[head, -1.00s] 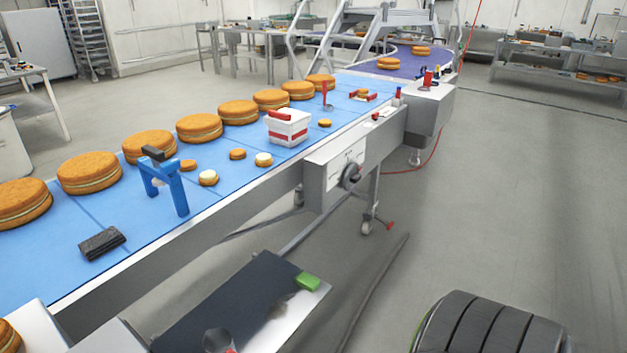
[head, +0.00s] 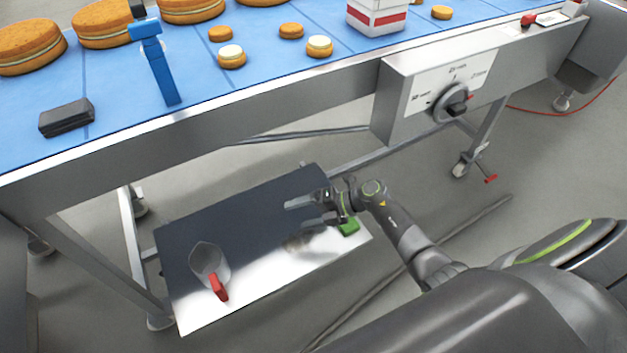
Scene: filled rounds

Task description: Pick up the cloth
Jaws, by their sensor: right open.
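A small green item (head: 349,228), which looks like the folded cloth, lies on the right end of a low metal shelf (head: 258,287) below the conveyor. My right gripper (head: 296,214) is over the shelf, with its fingers pointing left and apart. Nothing shows between them. The green item shows just below the gripper's wrist, on the near side, apart from the fingertips. The gripper hides part of the shelf and perhaps an edge of the green item. My left gripper is not in view.
A grey scoop-like container (head: 208,262) with a red handle sits on the shelf's left part. The conveyor's metal side (head: 230,115) and a control box with a knob (head: 452,104) overhang behind. A dark block (head: 67,117) and cakes lie on the blue belt.

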